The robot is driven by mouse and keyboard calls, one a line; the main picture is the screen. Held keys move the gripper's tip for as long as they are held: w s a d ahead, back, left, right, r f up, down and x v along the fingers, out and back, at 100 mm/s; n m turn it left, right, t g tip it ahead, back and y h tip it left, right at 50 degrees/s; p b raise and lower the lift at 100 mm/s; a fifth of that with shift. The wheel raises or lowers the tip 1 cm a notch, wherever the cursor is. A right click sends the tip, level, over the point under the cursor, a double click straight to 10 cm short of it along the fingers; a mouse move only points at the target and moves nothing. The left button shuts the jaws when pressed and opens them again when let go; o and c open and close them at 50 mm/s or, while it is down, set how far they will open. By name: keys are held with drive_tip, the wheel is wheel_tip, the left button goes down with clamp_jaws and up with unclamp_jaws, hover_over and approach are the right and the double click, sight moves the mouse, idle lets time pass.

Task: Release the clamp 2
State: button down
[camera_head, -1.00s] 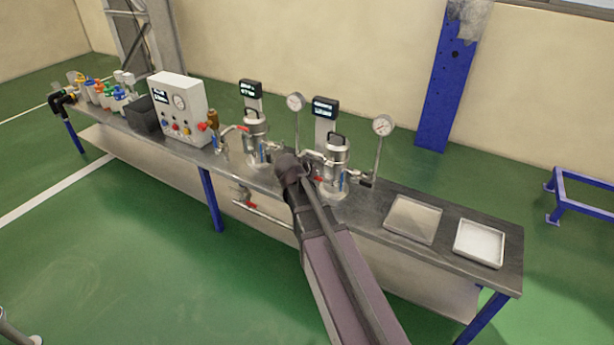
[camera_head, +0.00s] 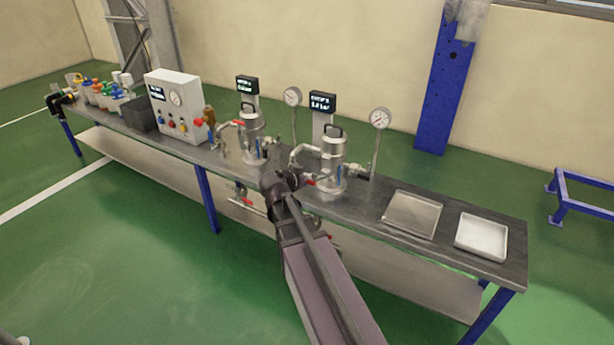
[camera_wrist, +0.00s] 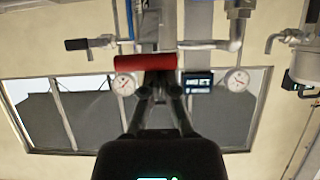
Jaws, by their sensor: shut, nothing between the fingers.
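Two steel vessels with black-handled lids stand on the bench, a left vessel (camera_head: 251,124) and a right vessel (camera_head: 333,158). I cannot make out which part is clamp 2; the lid clamps are too small to tell apart. My gripper (camera_wrist: 158,80) is shut and empty. In the head view my arm's end is just in front of the bench, between the two vessels, and hides my fingers. In the wrist view a red handle (camera_wrist: 145,61) lies across just beyond the fingertips. I cannot tell whether they touch.
Pressure gauges (camera_head: 380,118) and small displays (camera_head: 322,102) rise behind the vessels. Red-handled valves and pipes crowd the vessels and the bench's front. A control box (camera_head: 178,108) stands left. Two trays (camera_head: 412,214) (camera_head: 481,237) lie at the right. The green floor in front is clear.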

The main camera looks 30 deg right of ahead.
drive_tip(key=shift+s+a+f+b, duration=0.1)
drive_tip(key=shift+s+f+b, duration=0.1)
drive_tip(key=shift+f+b, duration=0.3)
drive_tip(key=shift+f, duration=0.1)
drive_tip(key=shift+s+a+f, duration=0.1)
drive_tip(key=shift+s, duration=0.15)
drive_tip(key=a+f+p+v, duration=0.1)
drive_tip(key=p+v, duration=0.1)
drive_tip(key=v, duration=0.7)
drive_tip(key=shift+s+a+f+p, duration=0.15)
drive_tip(key=shift+s+a+p, duration=0.1)
drive_tip(key=shift+p, duration=0.1)
drive_tip(key=shift+d, duration=0.1)
drive_tip(key=shift+f, duration=0.1)
